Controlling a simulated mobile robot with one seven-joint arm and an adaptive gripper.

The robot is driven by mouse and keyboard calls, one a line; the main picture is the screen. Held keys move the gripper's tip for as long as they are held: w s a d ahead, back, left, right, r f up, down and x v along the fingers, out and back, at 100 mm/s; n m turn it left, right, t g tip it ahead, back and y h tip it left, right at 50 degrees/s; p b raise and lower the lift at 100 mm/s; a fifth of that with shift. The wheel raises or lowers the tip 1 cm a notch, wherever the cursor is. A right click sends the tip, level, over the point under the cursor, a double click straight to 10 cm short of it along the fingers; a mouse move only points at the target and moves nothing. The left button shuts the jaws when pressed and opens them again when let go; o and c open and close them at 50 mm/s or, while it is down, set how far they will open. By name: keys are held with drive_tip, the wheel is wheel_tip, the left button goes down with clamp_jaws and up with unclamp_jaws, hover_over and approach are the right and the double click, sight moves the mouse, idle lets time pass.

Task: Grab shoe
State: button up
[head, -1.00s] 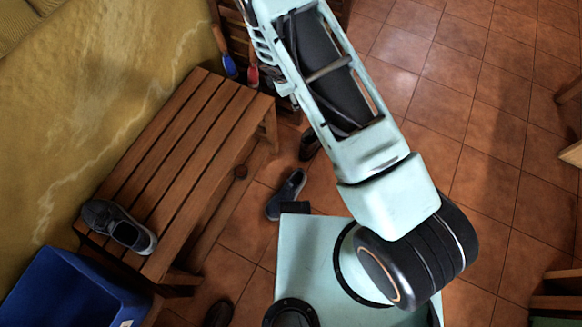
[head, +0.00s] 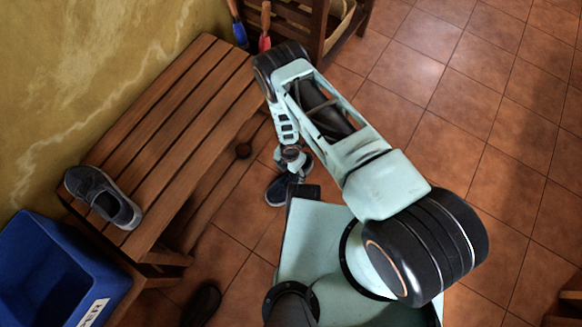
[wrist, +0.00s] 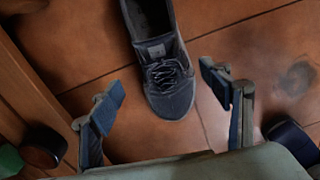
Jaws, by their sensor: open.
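A dark blue-grey lace-up shoe (head: 279,190) lies on the tiled floor beside the bench, partly hidden by my arm in the head view. In the wrist view this shoe (wrist: 168,84) is at the top centre, laces up and toe toward my gripper; its heel is cut off by the top edge. My gripper (wrist: 162,92) is open, with one finger to each side of the shoe's toe in the picture and a gap on both sides. It holds nothing. A similar grey shoe (head: 103,198) rests on the slatted wooden bench (head: 165,130).
A blue bin (head: 62,275) stands at the lower left. Another dark shoe (head: 203,304) lies on the floor near the bottom edge. Wooden furniture (head: 318,30) stands at the top, with red- and blue-ended tools beside it. The tiled floor (head: 470,110) at right is clear.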

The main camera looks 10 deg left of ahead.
drive_tip(key=f+b, duration=0.1)
drive_tip(key=f, duration=0.1)
drive_tip(key=f+b, duration=0.1)
drive_tip(key=f, duration=0.1)
drive_tip(key=f+b, duration=0.1)
drive_tip(key=f, duration=0.1)
drive_tip(key=shift+s+d+f, duration=0.15)
drive_tip(key=shift+d+f, duration=0.15)
drive_tip(key=shift+f, duration=0.1)
drive_tip(key=shift+r, duration=0.1)
drive_tip(key=c, duration=1.4)
drive_tip(key=shift+r, duration=0.1)
drive_tip(key=shift+c, duration=0.2)
